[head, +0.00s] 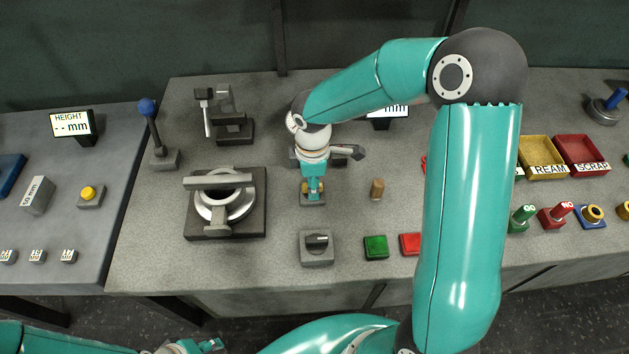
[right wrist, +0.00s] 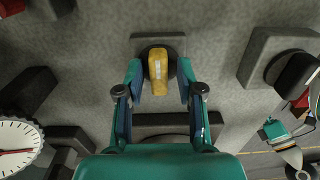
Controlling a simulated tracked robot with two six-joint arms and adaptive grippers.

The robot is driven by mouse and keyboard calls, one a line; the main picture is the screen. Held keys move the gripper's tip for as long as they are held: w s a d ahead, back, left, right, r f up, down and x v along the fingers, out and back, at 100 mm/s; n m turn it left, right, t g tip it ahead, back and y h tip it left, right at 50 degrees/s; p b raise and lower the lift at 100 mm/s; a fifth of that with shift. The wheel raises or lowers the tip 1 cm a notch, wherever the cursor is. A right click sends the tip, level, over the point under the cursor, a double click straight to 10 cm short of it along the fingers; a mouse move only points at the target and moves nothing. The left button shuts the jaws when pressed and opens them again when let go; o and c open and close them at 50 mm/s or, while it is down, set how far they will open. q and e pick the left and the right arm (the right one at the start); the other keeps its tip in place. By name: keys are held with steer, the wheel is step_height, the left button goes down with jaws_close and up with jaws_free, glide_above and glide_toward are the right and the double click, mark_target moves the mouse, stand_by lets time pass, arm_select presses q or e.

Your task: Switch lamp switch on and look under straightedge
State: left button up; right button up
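A yellow lever-like piece (right wrist: 158,68) on a dark square base stands between the fingers of my right gripper (right wrist: 159,88). It may be the lamp switch; no label shows. The fingers are open, with a gap on each side of it. In the head view my right gripper (head: 312,187) points down over this small base (head: 313,201), partly hiding it. A grey flat bar (head: 218,181), seemingly the straightedge, lies across a ring casting (head: 205,206) on a dark plate. My left gripper (head: 190,346) is at the bottom edge, partly cut off, its fingers unclear.
A blue-topped lever (head: 149,107) stands at left. My right arm hides part of the bench.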

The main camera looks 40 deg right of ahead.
jaws_close()
steer(key=shift+d, duration=0.15)
